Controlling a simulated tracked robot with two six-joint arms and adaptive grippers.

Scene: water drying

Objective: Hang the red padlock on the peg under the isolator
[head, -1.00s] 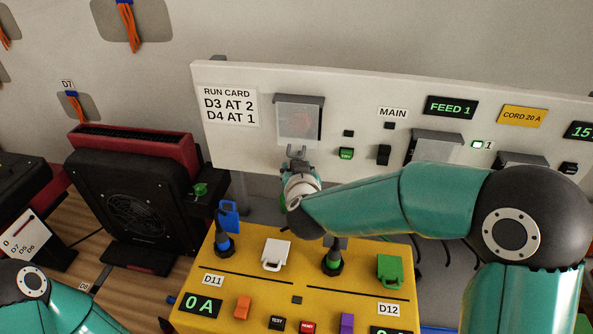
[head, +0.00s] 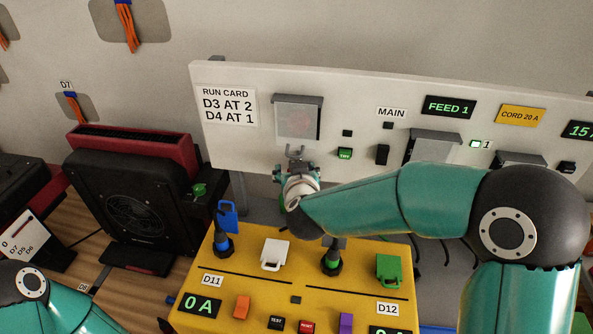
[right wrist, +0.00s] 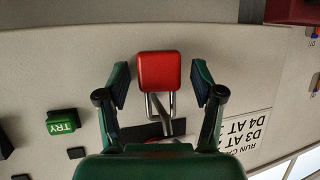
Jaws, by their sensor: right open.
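The red padlock (right wrist: 157,70) is in the right wrist view, with its body between the fingers of my right gripper (right wrist: 160,82). The fingers are open, with a gap on each side of the body. The padlock's metal shackle appears to loop around the grey peg (right wrist: 163,124) on the panel. In the head view my right gripper (head: 296,165) is just below the clear-covered isolator (head: 298,120), and it hides the padlock. A faint red shape shows behind the cover. My left arm is at the lower left; its gripper is out of frame.
The white panel (head: 240,155) carries a green TRY button (head: 344,154) right of the isolator. Below it, a yellow box (head: 215,268) bears blue, white and green padlock-shaped pieces and upright plugs. A black fan unit (head: 135,215) stands at the left.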

